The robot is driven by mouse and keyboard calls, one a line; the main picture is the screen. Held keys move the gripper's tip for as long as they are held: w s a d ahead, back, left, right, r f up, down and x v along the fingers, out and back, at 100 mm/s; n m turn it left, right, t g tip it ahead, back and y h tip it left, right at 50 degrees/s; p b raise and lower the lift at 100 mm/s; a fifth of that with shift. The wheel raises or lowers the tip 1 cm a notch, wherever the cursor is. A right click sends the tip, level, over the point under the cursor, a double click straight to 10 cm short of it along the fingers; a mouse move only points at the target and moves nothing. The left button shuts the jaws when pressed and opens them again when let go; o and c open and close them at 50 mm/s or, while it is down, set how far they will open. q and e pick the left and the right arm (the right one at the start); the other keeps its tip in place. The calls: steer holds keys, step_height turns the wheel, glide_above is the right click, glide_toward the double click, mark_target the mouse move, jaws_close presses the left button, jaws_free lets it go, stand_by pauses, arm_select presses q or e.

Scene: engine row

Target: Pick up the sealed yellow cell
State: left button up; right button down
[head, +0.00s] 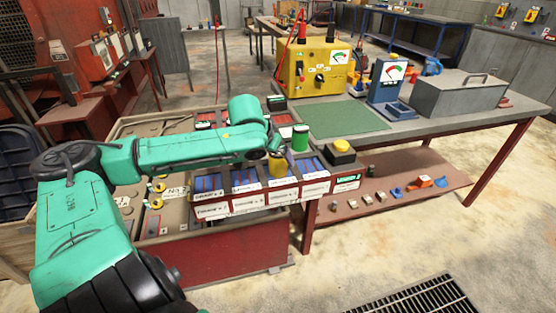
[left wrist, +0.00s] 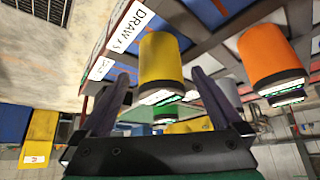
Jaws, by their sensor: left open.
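The yellow cell (head: 277,166) stands upright in the front row of divided bins in the head view. It is large in the left wrist view (left wrist: 161,62), which looks upside down. My left gripper (head: 274,148) is at the cell, partly hidden by its own wrist in the head view. In the left wrist view its dark fingers (left wrist: 158,74) are apart, one on each side of the yellow cell, with visible gaps. An orange cell (left wrist: 268,55) stands beside it, outside the fingers. A green cell (head: 300,138) stands behind. My right gripper is not in view.
The bins have white labelled fronts (head: 250,203). A yellow power unit (head: 310,68) stands at the back.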

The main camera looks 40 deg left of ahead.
arm_select(q)
steer(key=shift+w+a+f, duration=0.1)
steer(key=shift+a+f, duration=0.1)
steer(key=shift+f, duration=0.1)
steer(key=shift+w+a+f+b, duration=0.1)
steer(key=shift+w+f+b, duration=0.1)
steer(key=shift+f+b, duration=0.3)
steer(key=shift+w+f, duration=0.45)
steer(key=shift+r, duration=0.1)
jaws_close()
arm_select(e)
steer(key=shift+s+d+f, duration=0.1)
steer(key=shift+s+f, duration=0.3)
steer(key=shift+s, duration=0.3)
arm_select(q)
steer(key=shift+r, duration=0.15)
